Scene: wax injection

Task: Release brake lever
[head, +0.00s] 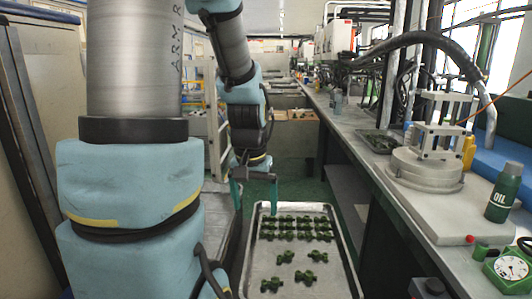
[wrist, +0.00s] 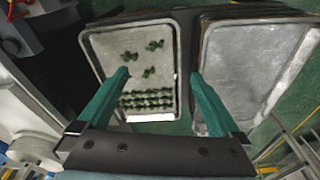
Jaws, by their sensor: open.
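My gripper (head: 255,190) hangs at the end of my arm near the far left end of a metal tray of dark green parts in the head view. In the wrist view its two teal fingers (wrist: 158,76) are wide apart with nothing between them. I cannot pick out a brake lever for certain in either view. A white clamp-like fixture (head: 440,135) stands on a round base on the right-hand bench, well to the right of my gripper.
The metal tray (head: 250,270) holds several green parts; an empty tray (wrist: 255,60) lies beside it in the wrist view. The long bench (head: 425,213) carries a green oil bottle (head: 503,192) and a green dial gauge (head: 511,268). Green floor shows beyond the trays.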

